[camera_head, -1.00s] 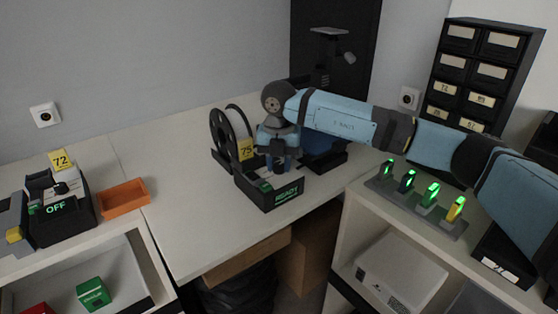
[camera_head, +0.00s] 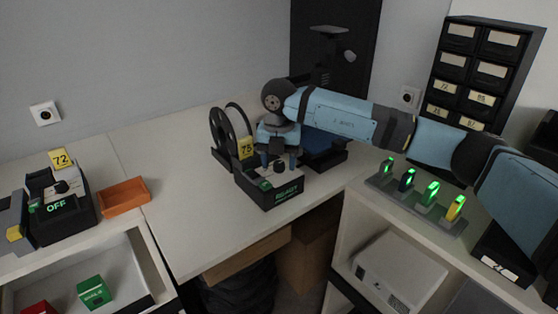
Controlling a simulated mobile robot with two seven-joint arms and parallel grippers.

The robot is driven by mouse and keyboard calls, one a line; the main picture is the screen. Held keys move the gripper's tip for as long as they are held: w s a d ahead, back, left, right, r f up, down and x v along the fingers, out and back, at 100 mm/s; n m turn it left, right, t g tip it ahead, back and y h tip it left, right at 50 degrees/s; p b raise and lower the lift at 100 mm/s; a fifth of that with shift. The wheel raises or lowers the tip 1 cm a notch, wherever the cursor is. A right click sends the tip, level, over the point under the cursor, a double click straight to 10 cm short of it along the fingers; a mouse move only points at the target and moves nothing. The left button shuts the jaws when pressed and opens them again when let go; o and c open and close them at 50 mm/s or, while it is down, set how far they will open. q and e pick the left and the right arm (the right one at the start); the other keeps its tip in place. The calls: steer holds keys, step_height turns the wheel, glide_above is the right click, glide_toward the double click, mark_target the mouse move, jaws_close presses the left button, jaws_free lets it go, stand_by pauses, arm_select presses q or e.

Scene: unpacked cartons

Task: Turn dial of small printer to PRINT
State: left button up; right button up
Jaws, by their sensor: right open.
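A small dark printer (camera_head: 280,200) with the yellow tag 75 (camera_head: 246,148) stands on the white table. Green letters on its front display (camera_head: 287,193) are too small to read surely. My right gripper (camera_head: 279,163) points down over the top of this printer, open. A dark knob (camera_head: 279,167) shows between its blue fingers; its pointer cannot be made out. A second device (camera_head: 62,216) with the yellow tag 72 stands at the left, its display reading OFF, with a dark knob on top. My left gripper is not in view.
A black spool (camera_head: 222,132) stands behind the tagged printer, and a dark blue tray (camera_head: 322,148) lies to its right. An orange bin (camera_head: 123,197) sits at the left. Several green-lit items stand in a grey rack (camera_head: 412,207) at the right. The table's front middle is clear.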

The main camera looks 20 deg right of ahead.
mark_target(279, 163)
arm_select(q)
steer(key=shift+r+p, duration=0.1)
steer(key=shift+p, duration=0.45)
arm_select(e)
step_height(279, 163, up, 14)
steer(key=shift+f, duration=0.15)
